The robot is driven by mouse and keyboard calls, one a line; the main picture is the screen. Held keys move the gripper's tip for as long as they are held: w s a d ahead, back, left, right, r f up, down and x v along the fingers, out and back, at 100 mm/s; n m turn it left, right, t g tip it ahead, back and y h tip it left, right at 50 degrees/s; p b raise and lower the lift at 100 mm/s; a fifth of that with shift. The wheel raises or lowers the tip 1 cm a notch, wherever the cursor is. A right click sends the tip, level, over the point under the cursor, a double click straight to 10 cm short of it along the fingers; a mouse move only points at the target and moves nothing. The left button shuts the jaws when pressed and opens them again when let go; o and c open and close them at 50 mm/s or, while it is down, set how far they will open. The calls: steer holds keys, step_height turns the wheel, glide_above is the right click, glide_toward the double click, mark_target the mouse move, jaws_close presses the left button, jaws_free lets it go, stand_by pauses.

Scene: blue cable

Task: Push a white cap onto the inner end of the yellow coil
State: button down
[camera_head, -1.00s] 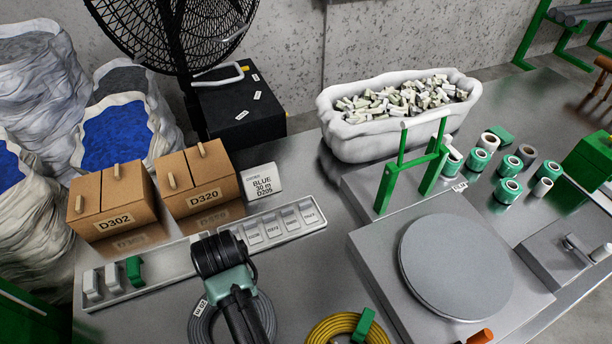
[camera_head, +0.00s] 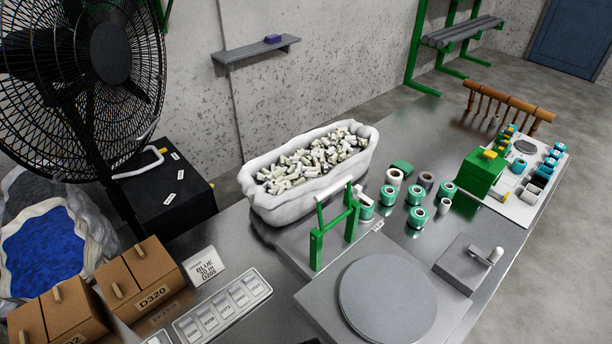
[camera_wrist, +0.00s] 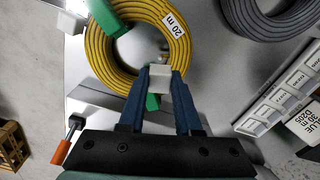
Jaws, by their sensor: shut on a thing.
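The yellow coil (camera_wrist: 97,45) lies at the top of the wrist view, with a "20 m" label and green clips (camera_wrist: 106,17) on it. My gripper (camera_wrist: 159,72) has its blue fingers shut on a small white cap (camera_wrist: 159,79), over the coil's lower right edge in the picture. I cannot tell whether the cap touches the coil, and I cannot make out the coil's inner end. Another small white block (camera_wrist: 71,22) shows just left of the coil. In the head view, a white tub (camera_head: 264,207) holds many small whitish pieces. The coil and gripper are outside that view.
A grey coil (camera_wrist: 262,22) and a pale label strip (camera_wrist: 280,95) lie to the right in the wrist view. An orange-handled tool (camera_wrist: 62,150) is at lower left. The head view shows a round grey plate (camera_head: 388,300), a green frame (camera_head: 333,225) and teal rolls (camera_head: 417,217).

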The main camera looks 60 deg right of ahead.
step_height(320, 180, down, 3)
steer(key=b, duration=0.3)
steer(key=shift+f, duration=0.15)
steer(key=shift+f+b, duration=0.35)
steer(key=shift+f, duration=0.3)
steer(key=shift+a+f+p, duration=0.1)
steer(key=shift+f+p, duration=0.4)
steer(key=shift+f, duration=0.1)
stand_by(1.2)
steer(key=shift+r+p, duration=0.6)
steer(key=shift+p, duration=0.15)
steer(key=shift+f+p, duration=0.3)
steer(key=shift+f, duration=0.3)
stand_by(1.8)
steer(key=shift+r+p, duration=0.6)
steer(key=shift+p, duration=0.1)
steer(key=shift+w+f, duration=0.1)
steer(key=shift+f, duration=0.1)
stand_by(0.9)
